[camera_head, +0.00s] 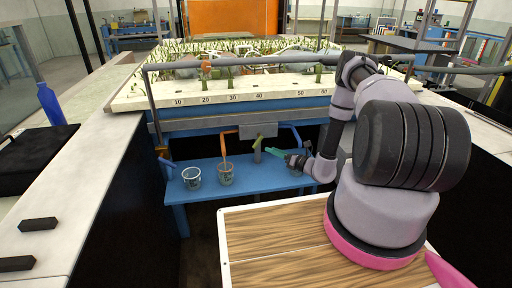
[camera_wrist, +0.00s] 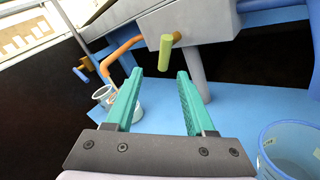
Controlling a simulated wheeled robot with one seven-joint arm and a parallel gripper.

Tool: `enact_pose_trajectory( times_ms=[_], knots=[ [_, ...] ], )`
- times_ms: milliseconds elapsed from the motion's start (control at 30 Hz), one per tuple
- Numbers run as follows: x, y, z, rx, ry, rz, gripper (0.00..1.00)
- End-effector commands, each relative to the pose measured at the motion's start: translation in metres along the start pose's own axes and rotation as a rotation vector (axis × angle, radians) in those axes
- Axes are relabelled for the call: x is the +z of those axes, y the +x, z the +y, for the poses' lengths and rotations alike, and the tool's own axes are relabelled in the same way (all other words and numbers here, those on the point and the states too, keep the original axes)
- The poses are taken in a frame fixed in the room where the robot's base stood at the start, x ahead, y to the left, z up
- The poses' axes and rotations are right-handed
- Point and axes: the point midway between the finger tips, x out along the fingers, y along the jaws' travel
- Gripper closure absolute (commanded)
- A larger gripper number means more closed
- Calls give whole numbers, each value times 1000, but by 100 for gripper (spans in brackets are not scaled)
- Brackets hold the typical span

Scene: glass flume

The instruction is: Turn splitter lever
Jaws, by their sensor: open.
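The splitter lever, a yellow-green handle (camera_head: 257,149), hangs from a grey box (camera_head: 259,130) under the front of the flume. In the wrist view the lever (camera_wrist: 165,52) stands out from the box (camera_wrist: 190,28), tilted slightly, just beyond my fingertips and roughly centred between them. My gripper (camera_head: 274,152) has teal fingers and reaches in from the right, close to the lever. In the wrist view my gripper (camera_wrist: 166,76) is open, with nothing between its fingers. I see no contact with the lever.
An orange pipe (camera_head: 224,141) leaves the box on the left, a blue pipe (camera_head: 291,131) on the right. Clear buckets (camera_head: 191,179) (camera_head: 226,175) stand on the blue lower table (camera_head: 206,162). Another bucket (camera_wrist: 291,150) is close at right below my gripper.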

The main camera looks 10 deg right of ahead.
Motion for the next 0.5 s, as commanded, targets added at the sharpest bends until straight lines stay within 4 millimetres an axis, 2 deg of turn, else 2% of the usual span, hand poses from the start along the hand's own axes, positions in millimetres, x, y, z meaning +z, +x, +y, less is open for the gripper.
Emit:
enact_pose_trajectory(
  times_ms=[167,267,500],
  knots=[
    [-10,3,-6,-27,18,-11,45],
    [-9,17,-6,-24,17,-10,45],
    [-9,63,-7,-23,15,-9,45]
  ],
)
